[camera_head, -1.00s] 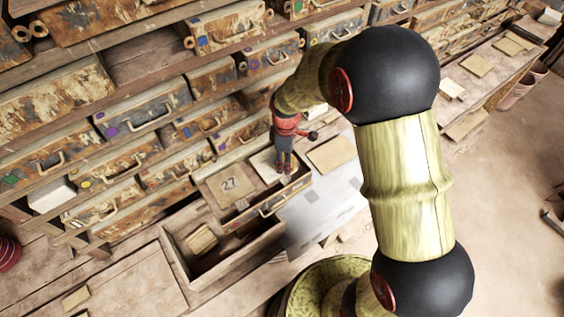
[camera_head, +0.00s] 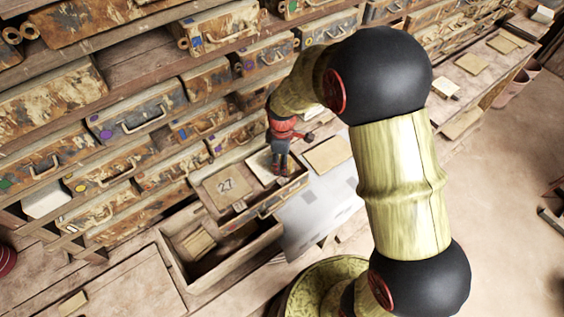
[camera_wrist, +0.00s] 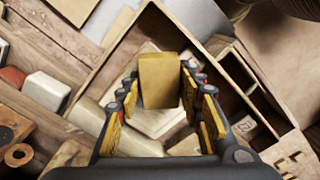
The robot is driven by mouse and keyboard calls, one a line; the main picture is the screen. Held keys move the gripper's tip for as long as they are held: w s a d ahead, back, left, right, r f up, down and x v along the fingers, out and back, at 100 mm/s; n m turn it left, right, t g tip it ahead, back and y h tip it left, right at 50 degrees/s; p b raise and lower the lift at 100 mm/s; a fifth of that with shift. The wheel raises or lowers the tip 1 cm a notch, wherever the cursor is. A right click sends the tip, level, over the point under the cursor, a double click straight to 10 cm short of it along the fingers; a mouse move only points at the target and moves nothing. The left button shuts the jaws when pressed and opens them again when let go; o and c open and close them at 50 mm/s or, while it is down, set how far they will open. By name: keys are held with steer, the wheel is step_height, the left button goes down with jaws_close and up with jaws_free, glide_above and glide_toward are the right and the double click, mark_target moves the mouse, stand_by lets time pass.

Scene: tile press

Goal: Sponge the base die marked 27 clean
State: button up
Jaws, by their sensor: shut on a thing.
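The die marked 27 (camera_head: 226,186) is a flat brownish plate in the open die box, with dark digits on its face. My gripper (camera_head: 281,170) is over the right part of the same box, to the right of the 27 die, above a pale plate (camera_head: 260,163). In the wrist view my gripper (camera_wrist: 160,85) is shut on a yellow-tan block (camera_wrist: 160,68), which looks like the sponge. A pale piece (camera_wrist: 155,124) shows below the block. I cannot tell whether the block touches it.
An open wooden drawer (camera_head: 262,236) with a small block inside lies below the box. A grey-white sheet (camera_head: 312,222) lies to its right. Shelves of worn die boxes with handles (camera_head: 131,109) stand behind. A tan tile (camera_head: 328,153) lies right of my gripper.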

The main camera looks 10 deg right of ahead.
steer(key=shift+f, duration=0.3)
steer(key=shift+w, duration=0.1)
steer(key=shift+w+a+r, duration=0.1)
steer(key=shift+w+a, duration=0.25)
steer(key=shift+w, duration=0.4)
steer(key=shift+w+a+b, duration=0.35)
steer(key=shift+w, duration=0.4)
steer(key=shift+w+a, duration=0.35)
steer(key=shift+w, duration=0.5)
